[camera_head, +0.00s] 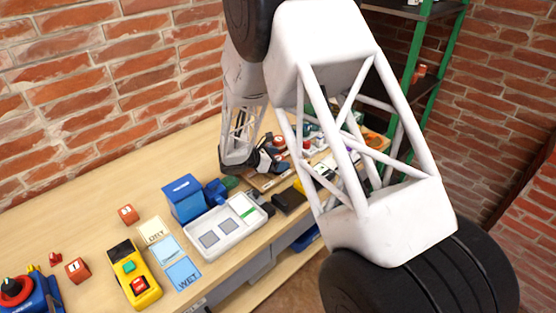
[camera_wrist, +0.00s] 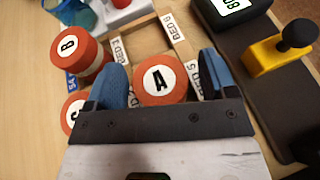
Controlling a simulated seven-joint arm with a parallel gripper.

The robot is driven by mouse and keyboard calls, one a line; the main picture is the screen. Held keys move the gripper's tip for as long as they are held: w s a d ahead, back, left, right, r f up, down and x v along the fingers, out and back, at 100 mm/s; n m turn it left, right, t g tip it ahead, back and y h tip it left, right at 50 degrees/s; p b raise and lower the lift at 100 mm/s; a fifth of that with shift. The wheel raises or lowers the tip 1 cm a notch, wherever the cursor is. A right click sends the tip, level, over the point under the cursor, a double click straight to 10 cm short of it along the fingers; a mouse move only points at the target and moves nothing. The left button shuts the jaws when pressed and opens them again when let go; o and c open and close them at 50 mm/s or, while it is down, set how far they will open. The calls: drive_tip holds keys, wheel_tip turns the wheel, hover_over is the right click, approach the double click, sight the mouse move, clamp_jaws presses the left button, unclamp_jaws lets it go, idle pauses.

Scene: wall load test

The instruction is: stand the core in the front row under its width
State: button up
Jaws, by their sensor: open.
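In the wrist view, my gripper (camera_wrist: 162,76) is open, with one blue pad on each side of a round red core (camera_wrist: 160,82) marked A. Whether the pads touch it cannot be told. A second red core (camera_wrist: 75,52) marked B stands to the left. A third red core (camera_wrist: 72,112) is partly hidden behind the left finger, its letter unclear. A wooden rack (camera_wrist: 178,38) with labels including BED 3, BED 5 and BED 6 lies beyond and around core A. In the head view my gripper (camera_head: 262,162) is low over the bench's far part, partly hiding the rack.
A yellow block with a black knob (camera_wrist: 281,57) and a dark device with a display (camera_wrist: 236,12) stand to the right in the wrist view. In the head view, a white tray (camera_head: 225,238), blue machine (camera_head: 185,198) and yellow meter (camera_head: 135,275) stand nearer. My arm hides much of the right.

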drive_tip(key=shift+v, duration=6)
drive_tip(key=s+d+r+m+g+y, duration=0.25)
drive_tip(key=s+d+r+m, duration=0.45)
drive_tip(key=d, duration=0.4)
drive_tip(key=s+d+r+m+g+y, duration=0.2)
drive_tip(key=s+d+r+m+g, duration=0.15)
drive_tip(key=s+d+r, duration=0.6)
drive_tip(key=s+d+r+m+y, duration=0.2)
drive_tip(key=s+d+m, duration=0.1)
drive_tip(key=s, duration=0.5)
drive_tip(key=s+d+r+m+t+y, duration=0.1)
drive_tip(key=s+d+r+m+y, duration=0.1)
drive_tip(key=s+m, duration=0.4)
drive_tip(key=s+d+r+m+t+y, duration=0.1)
drive_tip(key=s+d+r+m+y, duration=0.1)
drive_tip(key=s, duration=0.8)
drive_tip(key=shift+d+r+m+y, duration=0.15)
drive_tip(key=shift+d+m+y, duration=0.5)
drive_tip(key=shift+d+m, duration=0.8)
drive_tip(key=shift+s+d+n, duration=0.1)
drive_tip(key=shift+d+n, duration=0.15)
drive_tip(key=shift+n, duration=0.05)
